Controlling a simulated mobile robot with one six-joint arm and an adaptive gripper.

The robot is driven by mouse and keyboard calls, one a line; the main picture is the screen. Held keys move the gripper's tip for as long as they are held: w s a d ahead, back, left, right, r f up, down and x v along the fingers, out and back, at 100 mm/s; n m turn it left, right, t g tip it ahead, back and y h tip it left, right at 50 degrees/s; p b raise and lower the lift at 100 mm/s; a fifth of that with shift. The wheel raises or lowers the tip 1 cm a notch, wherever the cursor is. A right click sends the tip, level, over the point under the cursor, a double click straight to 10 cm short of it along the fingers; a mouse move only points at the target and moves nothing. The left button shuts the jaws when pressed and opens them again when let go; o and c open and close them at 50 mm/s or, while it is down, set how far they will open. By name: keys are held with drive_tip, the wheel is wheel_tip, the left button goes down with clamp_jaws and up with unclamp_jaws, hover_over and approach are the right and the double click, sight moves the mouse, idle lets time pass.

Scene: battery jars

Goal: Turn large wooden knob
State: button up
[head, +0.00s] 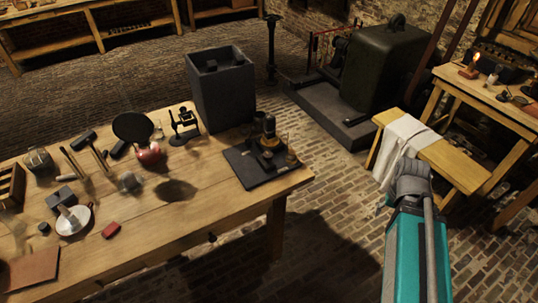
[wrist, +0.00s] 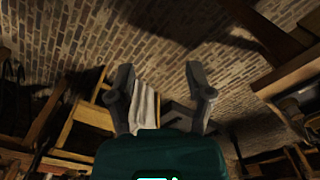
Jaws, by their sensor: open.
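I cannot make out for certain a large wooden knob in either view. A dark-based instrument (head: 262,160) with an upright brown-gold part and small round pieces stands at the right end of the wooden table; its details are too small to tell. My gripper (wrist: 160,72) shows in the wrist view with its two fingers spread wide and nothing between them. In the head view my arm is at the right, over the brick floor, well apart from the table and the instrument. The fingers are mostly hidden there.
The wooden table (head: 200,222) holds several tools, a red round object (head: 148,153) and a white dish (head: 75,221). A tall grey jar (head: 222,95) stands behind it. A bench (head: 452,160) with a white cloth (head: 408,145) is beyond my arm. Brick floor lies between.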

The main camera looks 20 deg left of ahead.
drive_tip(key=shift+o, duration=1.1)
drive_tip(key=shift+w+a+r, duration=0.1)
drive_tip(key=shift+w+a, duration=0.05)
drive_tip(key=shift+w, duration=0.05)
drive_tip(key=w+a+r+m+p, duration=0.2)
drive_tip(key=w+a+p, duration=0.1)
drive_tip(key=w+a, duration=0.5)
drive_tip(key=a, duration=0.3)
drive_tip(key=shift+w+r, duration=0.25)
drive_tip(key=shift+r, duration=0.15)
wheel_tip(320, 180, up, 5)
drive_tip(key=m+p, duration=0.5)
drive_tip(key=m, duration=0.1)
hover_over(268, 154)
drive_tip(key=shift+r, duration=0.15)
drive_tip(key=shift+f, duration=0.25)
wheel_tip(268, 154, down, 13)
drive_tip(key=b, duration=1.3)
drive_tip(key=shift+f+b, duration=0.15)
drive_tip(key=shift+b, duration=0.15)
